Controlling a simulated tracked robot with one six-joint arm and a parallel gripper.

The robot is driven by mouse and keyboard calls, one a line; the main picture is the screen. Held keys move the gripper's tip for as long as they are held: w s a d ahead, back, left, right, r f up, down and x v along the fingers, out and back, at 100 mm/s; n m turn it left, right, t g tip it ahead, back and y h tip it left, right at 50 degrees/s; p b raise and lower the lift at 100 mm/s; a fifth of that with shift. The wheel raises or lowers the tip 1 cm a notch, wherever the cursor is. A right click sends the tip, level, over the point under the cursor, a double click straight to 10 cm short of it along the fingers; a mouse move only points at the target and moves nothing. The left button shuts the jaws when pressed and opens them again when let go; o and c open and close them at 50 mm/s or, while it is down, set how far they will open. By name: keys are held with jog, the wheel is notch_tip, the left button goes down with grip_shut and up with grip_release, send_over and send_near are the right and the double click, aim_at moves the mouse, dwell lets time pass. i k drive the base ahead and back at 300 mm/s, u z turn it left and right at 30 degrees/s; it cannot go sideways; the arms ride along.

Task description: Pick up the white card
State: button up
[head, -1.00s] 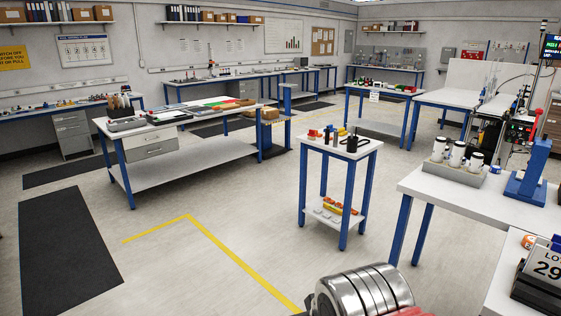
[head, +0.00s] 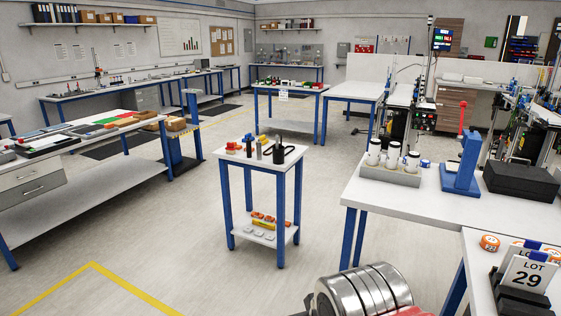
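A white card (head: 527,272) with "LOT 29" in black print and a blue mark at its top edge leans in a black stepped holder (head: 520,303) at the lower right. Another white card (head: 515,254), with a blue mark, shows partly behind it; its print is mostly covered. The holder stands on a white bench (head: 480,270) at the right edge of the view. A ribbed silver part of my arm shows at the bottom centre, left of this bench. My gripper is not in view.
An orange roll (head: 490,242) lies beside the holder. Behind it, a white table (head: 390,196) bears a rack of white bottles (head: 390,165), a blue press (head: 463,165) and a black box (head: 521,181). A small blue-legged table (head: 262,163) stands mid-floor; floor around it is clear.

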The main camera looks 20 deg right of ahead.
aim_at(532, 273)
jog(key=z, duration=0.35)
jog(key=i, duration=0.6)
jog(key=z, duration=0.9)
jog(key=i, duration=0.8)
jog(key=z, duration=0.35)
